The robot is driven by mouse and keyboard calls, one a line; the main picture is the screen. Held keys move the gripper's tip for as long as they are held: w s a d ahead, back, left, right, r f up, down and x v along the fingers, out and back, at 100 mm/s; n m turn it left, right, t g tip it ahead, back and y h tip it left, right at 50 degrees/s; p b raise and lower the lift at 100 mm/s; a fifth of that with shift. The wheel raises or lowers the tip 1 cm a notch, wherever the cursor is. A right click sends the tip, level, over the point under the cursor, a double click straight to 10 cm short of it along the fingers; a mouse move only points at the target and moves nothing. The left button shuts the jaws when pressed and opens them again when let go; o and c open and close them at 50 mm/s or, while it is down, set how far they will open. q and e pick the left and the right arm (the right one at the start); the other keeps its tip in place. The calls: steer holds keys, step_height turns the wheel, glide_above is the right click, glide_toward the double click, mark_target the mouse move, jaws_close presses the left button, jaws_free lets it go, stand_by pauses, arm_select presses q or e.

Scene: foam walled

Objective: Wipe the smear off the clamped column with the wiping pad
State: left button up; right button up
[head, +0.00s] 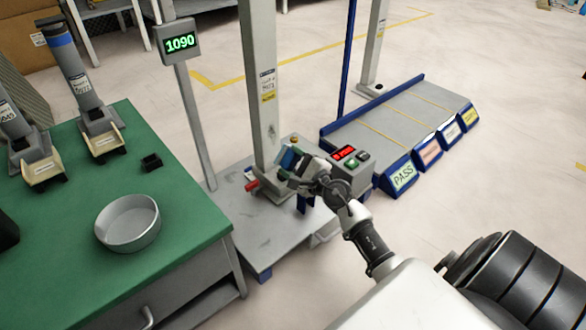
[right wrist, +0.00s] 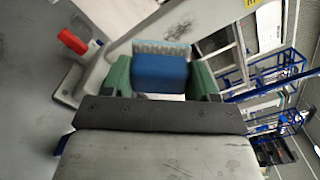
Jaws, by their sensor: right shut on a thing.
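The clamped column (head: 262,85) is a pale grey square post with a label, upright on a grey base plate. A red clamp handle (head: 251,185) is at its foot and also shows in the right wrist view (right wrist: 72,40). My right gripper (head: 291,168) is beside the column's lower part, shut on the wiping pad (head: 289,158). In the right wrist view the blue pad (right wrist: 160,73), with a pale ribbed layer, sits between the green fingers. I cannot tell whether the pad touches the column. My left gripper is not in view.
A control box (head: 350,168) with a red display stands right of my gripper. A post with a 1090 display (head: 180,43) stands left of the column. The green table (head: 190,215) holds a round grey dish (head: 128,222). A sloped rack (head: 440,105) stands at the right.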

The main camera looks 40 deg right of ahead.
steer(key=shift+w+a+b, duration=0.15)
steer(key=shift+w+b, duration=0.05)
steer(key=shift+w, duration=1.25)
steer(key=shift+w+a+b, duration=0.15)
steer(key=shift+w+b, duration=0.05)
steer(key=shift+w, duration=1.2)
steer(key=shift+w, duration=0.95)
steer(key=shift+b, duration=0.3)
